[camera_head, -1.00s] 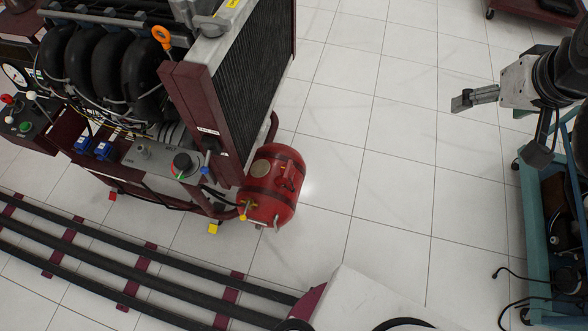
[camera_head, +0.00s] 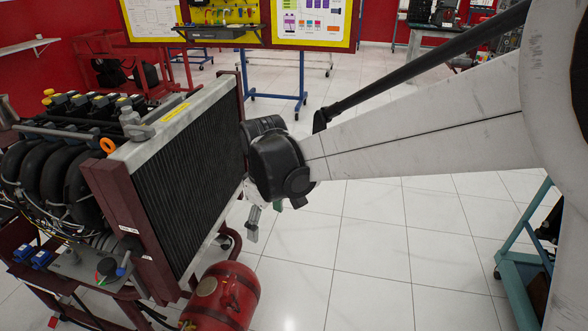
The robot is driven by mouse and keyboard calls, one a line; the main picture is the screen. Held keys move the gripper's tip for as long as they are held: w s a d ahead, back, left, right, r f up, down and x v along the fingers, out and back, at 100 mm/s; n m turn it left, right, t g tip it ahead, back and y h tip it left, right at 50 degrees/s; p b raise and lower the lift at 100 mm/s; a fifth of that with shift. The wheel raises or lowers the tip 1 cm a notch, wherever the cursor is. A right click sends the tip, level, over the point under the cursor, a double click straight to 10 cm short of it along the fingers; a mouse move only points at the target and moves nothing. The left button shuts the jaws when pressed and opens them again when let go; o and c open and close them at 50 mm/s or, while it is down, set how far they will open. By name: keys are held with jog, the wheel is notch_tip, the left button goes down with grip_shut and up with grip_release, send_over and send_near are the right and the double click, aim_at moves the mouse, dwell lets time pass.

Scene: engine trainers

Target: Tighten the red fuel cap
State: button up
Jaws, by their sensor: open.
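I cannot pick out a red fuel cap with certainty. On the trainer's side panel is a dark knob (camera_head: 106,268) with red and green marks. My gripper (camera_head: 252,226) hangs pointing down just right of the radiator, above the tank in the picture. It is open, with nothing seen between its fingers. My wrist hides part of it.
The engine trainer with its tall radiator (camera_head: 180,180) fills the left side. A teal frame (camera_head: 520,270) stands at the right. A yellow-edged board (camera_head: 240,20) on a blue stand is at the back. Tiled floor (camera_head: 370,260) between them is clear.

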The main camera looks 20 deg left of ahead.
aim_at(230, 282)
jog(key=s+a+f+n+b, duration=0.2)
jog(key=s+a+f+n, duration=0.15)
jog(key=a+f, duration=0.85)
jog(key=shift+g+h, duration=0.4)
jog(key=f+b, duration=0.1)
jog(key=f, duration=0.3)
jog(key=f+b, duration=0.2)
jog(key=f, duration=0.3)
jog(key=f+b, duration=0.2)
jog(key=f, duration=0.2)
jog(key=shift+s+d+f, duration=0.1)
jog(key=shift+s+f, duration=0.1)
jog(key=shift+s, duration=0.05)
jog(key=c, duration=1.2)
jog(key=shift+o, duration=0.2)
